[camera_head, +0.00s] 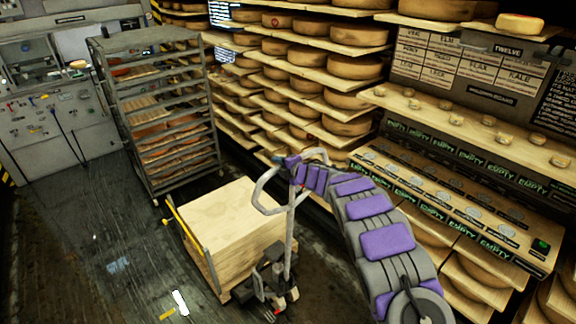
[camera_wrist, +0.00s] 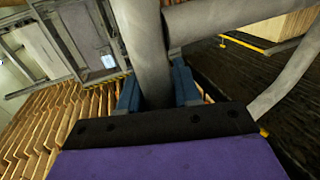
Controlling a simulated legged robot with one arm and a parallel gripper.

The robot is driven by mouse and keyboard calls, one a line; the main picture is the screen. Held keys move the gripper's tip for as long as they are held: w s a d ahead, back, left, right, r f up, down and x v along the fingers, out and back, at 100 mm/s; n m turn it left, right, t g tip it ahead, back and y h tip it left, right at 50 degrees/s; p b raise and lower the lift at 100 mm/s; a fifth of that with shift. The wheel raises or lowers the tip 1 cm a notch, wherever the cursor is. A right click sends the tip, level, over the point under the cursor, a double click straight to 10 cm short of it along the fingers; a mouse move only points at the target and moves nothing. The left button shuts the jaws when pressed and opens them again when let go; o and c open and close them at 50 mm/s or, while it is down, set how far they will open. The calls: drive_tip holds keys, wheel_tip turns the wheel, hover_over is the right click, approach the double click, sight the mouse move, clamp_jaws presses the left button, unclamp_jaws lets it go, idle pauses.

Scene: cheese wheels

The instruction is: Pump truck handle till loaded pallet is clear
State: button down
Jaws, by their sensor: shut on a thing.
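The pallet truck stands in the middle of the head view, with a grey looped handle (camera_head: 268,190) on an upright shaft (camera_head: 290,235) above its dark base (camera_head: 268,278). A large pale wooden box load (camera_head: 232,222) sits in front of the truck; the pallet's contact with the floor is too hidden to judge. My purple and grey arm reaches from the lower right to the handle. My gripper (camera_head: 297,167) is shut on the handle's upper right part. In the wrist view, the blue fingers of my gripper (camera_wrist: 168,88) close around the grey handle tube (camera_wrist: 145,50).
A metal rack (camera_head: 155,115) with several trays stands behind the load. Shelves of cheese wheels (camera_head: 330,68) line the back and right. A grey control cabinet (camera_head: 45,120) is at the left. Dark floor (camera_head: 95,235) is open left of the load.

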drive_tip(key=shift+w+a+f, duration=0.15)
drive_tip(key=shift+a+f, duration=0.1)
drive_tip(key=shift+f, duration=0.2)
drive_tip(key=c, duration=1.2)
unclamp_jaws()
drive_tip(key=shift+c, duration=0.2)
drive_tip(key=o, duration=0.3)
drive_tip(key=shift+w+a, duration=0.1)
drive_tip(key=shift+w, duration=0.1)
drive_tip(key=shift+o, duration=0.2)
drive_tip(key=shift+r, duration=0.1)
drive_tip(key=shift+s, duration=0.1)
drive_tip(key=shift+s+d+r, duration=0.3)
drive_tip(key=shift+s+d, duration=0.15)
drive_tip(key=b+v, duration=0.1)
drive_tip(key=v, duration=1.4)
drive_tip(key=shift+s+d, duration=0.25)
